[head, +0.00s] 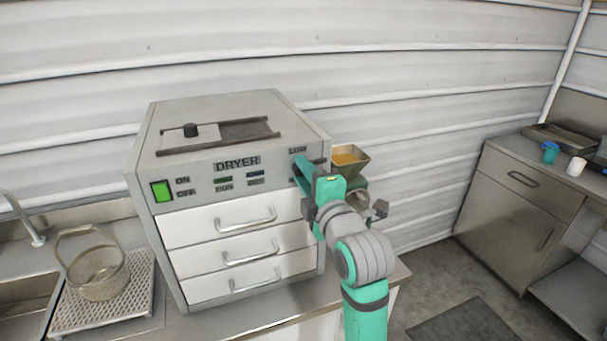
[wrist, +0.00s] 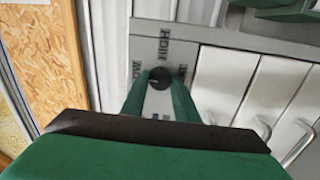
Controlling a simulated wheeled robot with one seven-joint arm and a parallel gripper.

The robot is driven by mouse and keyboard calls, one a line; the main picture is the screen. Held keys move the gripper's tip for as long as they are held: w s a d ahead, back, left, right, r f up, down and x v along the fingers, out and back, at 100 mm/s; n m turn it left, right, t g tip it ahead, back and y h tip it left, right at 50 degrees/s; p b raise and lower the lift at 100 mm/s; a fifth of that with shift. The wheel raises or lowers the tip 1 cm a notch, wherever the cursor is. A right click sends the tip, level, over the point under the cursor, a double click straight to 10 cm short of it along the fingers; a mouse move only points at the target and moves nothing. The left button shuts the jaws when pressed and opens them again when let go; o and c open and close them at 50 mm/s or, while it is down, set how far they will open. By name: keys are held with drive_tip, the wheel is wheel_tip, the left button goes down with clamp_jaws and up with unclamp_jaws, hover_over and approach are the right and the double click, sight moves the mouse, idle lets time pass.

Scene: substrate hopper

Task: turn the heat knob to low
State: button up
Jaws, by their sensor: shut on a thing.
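The dryer (head: 235,162) is a grey box with white drawers on the counter. Its dark round heat knob (wrist: 159,77) shows in the wrist view, with HIGH printed above it, LOW at its left and a partly covered label at its right. I cannot tell clearly where the knob points. My gripper (head: 298,168) reaches the right end of the dryer's front panel and hides the knob in the head view. In the wrist view its two green fingers stand on either side of the knob, shut on it.
A green ON/OFF switch (head: 161,191) is at the panel's left. Several drawer handles (head: 245,220) stick out below. A hopper (head: 350,158) stands close behind my wrist at the right. A wire basket (head: 98,272) sits on a perforated tray at the left.

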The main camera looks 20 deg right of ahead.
drive_tip(key=shift+n, duration=0.3)
idle(0.4)
drive_tip(key=o, duration=1.1)
drive_tip(key=shift+w, duration=0.1)
drive_tip(key=shift+c, duration=0.2)
drive_tip(key=s, duration=1.1)
drive_tip(key=shift+d, duration=0.15)
drive_tip(key=shift+w+f, duration=0.15)
